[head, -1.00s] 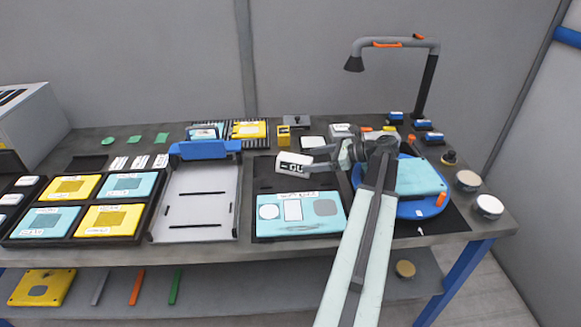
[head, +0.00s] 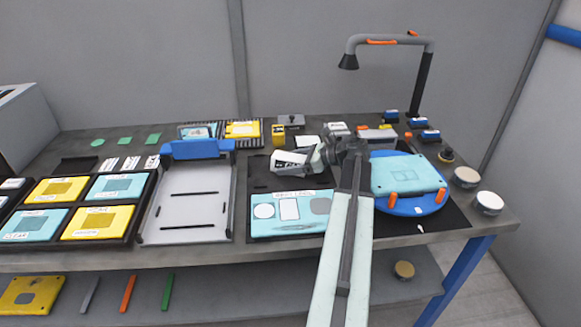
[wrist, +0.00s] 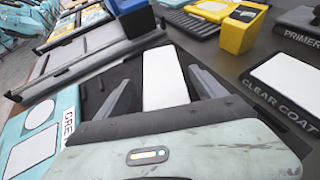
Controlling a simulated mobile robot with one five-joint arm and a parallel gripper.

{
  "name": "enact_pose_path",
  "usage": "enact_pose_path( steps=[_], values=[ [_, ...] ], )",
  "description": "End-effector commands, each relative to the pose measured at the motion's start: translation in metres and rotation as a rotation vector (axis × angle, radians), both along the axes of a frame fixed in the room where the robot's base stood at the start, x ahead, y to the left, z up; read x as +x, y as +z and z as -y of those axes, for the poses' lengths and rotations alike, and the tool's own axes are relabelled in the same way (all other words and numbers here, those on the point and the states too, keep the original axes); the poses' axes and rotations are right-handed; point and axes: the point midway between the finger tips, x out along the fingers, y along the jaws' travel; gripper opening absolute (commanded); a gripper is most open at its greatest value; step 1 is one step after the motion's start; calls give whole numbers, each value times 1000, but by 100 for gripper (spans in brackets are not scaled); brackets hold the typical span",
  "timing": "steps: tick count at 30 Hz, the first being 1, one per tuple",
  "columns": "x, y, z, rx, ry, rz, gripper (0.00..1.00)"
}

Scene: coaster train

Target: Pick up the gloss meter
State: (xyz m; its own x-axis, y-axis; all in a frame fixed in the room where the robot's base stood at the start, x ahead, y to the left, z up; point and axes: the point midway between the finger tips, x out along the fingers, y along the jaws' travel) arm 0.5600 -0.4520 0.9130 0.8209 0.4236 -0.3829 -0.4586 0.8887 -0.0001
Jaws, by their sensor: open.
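The gloss meter, a small white box (head: 288,158) with dark lettering, sits on the dark mat behind the teal card in the head view. Its white top (wrist: 164,80) shows between my fingers in the wrist view. My gripper (wrist: 160,76) is open, with one finger on each side of the box and apart from it as far as I can tell. In the head view my gripper (head: 296,163) reaches in from the right, and a finger covers part of the box's front.
A yellow block (head: 278,135) stands close behind the meter. The blue turntable (head: 410,206) with a teal panel is to the right. A grey tray (head: 190,205) with a blue bar lies to the left. A teal panel (head: 290,229) lies in front.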

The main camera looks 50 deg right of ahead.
Motion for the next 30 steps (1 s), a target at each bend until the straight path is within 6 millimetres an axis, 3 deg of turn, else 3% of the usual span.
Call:
enact_pose_path(
  steps=[4, 5, 13, 23, 30],
  values=[
    [0, 1, 1, 0, -1, 0, 80],
    [0, 1, 0, 0, -1, 0, 74],
    [-1, 1, 1, 0, -1, 0, 0],
    [-1, 7, 1, 1, -1, 1, 0],
    [-1, 46, 1, 1, -1, 1, 0]
  ],
)
